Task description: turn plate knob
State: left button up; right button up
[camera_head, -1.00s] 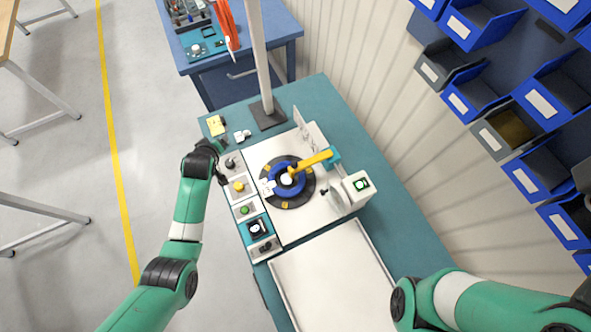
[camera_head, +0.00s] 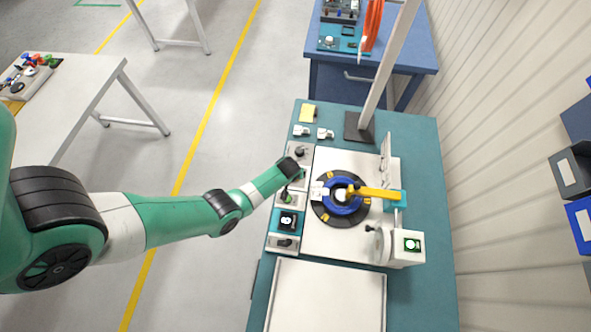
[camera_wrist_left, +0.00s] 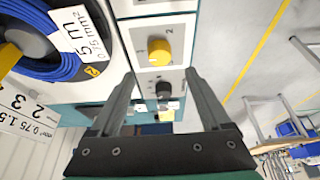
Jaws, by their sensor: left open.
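A column of control panels runs along the left side of the white machine plate. A yellow knob (camera_wrist_left: 154,51) on a white panel marked 1 and 2 shows in the left wrist view. In the head view my left gripper hides it. A black knob (camera_head: 299,151) sits on the panel behind; it also shows in the wrist view (camera_wrist_left: 163,90). No label reading "plate" is legible. My left gripper (camera_head: 296,172) is over the panels, its jaws (camera_wrist_left: 160,72) open and empty, with the yellow knob in view just past the fingertips. My right gripper is out of view.
A blue cable reel (camera_head: 340,209) with a yellow arm (camera_head: 376,192) lies on the round plate beside the panels. A post (camera_head: 386,75) stands behind; a white tray (camera_head: 327,268) is in front.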

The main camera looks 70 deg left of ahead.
pick_arm(q)
jog(key=b+x, duration=0.6)
jog(key=x, duration=0.2)
jog(key=shift+w+a+f, duration=0.1)
jog(key=shift+a+f, duration=0.05)
jog(key=shift+f, duration=0.1)
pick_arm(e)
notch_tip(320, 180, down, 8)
pick_arm(q)
grip_shut()
